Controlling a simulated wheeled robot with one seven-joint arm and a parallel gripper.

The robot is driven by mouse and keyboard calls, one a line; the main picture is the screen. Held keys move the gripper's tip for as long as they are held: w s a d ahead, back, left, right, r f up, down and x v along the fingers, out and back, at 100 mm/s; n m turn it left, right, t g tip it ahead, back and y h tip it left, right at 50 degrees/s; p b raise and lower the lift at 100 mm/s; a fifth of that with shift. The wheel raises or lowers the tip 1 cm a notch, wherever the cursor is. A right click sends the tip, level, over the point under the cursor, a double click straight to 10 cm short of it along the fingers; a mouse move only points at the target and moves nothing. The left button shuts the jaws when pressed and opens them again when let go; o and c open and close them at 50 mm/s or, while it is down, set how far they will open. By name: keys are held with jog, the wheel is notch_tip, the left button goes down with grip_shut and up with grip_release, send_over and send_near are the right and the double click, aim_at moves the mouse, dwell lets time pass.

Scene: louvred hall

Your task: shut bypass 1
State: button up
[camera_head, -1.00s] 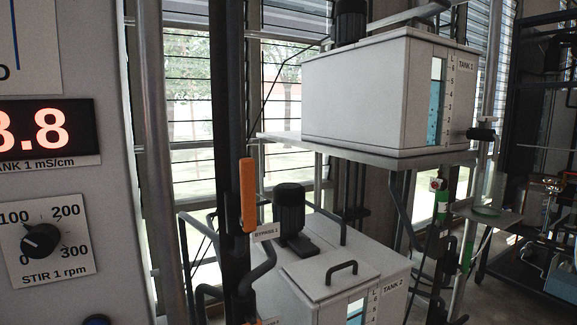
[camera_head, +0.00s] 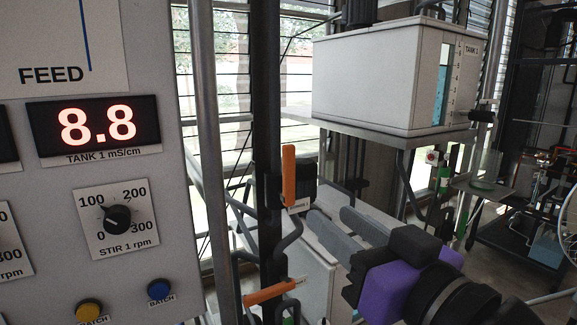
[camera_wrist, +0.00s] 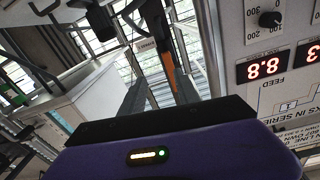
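The bypass 1 lever is an orange handle (camera_head: 289,177) standing upright on a dark post, just above the small bypass 1 label (camera_head: 299,206). My gripper (camera_head: 332,217) is open and empty, right of and below the handle in the head view, its two grey fingers pointing towards the post. In the wrist view the orange handle (camera_wrist: 167,65) shows beyond the gap between the open fingers (camera_wrist: 158,78), nearer the right finger. No contact shows. The valve body behind the handle is mostly hidden.
A second orange handle (camera_head: 270,292) lies nearly level lower on the post. The control panel (camera_head: 150,225) with dials and buttons stands left, beside a grey pole (camera_head: 208,150). Tank 1 (camera_head: 380,85) stands on a shelf at upper right; my gripper partly hides the lower tank.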

jog(key=n, duration=0.2)
send_near(291, 166)
jog(key=shift+g, duration=0.3)
jog(key=x, duration=0.4)
jog(key=b+x, duration=0.1)
jog(key=x, duration=0.3)
jog(key=shift+w+r, duration=0.2)
jog(key=shift+w, duration=0.15)
jog(key=shift+x, duration=0.85)
grip_shut()
dwell(0.4)
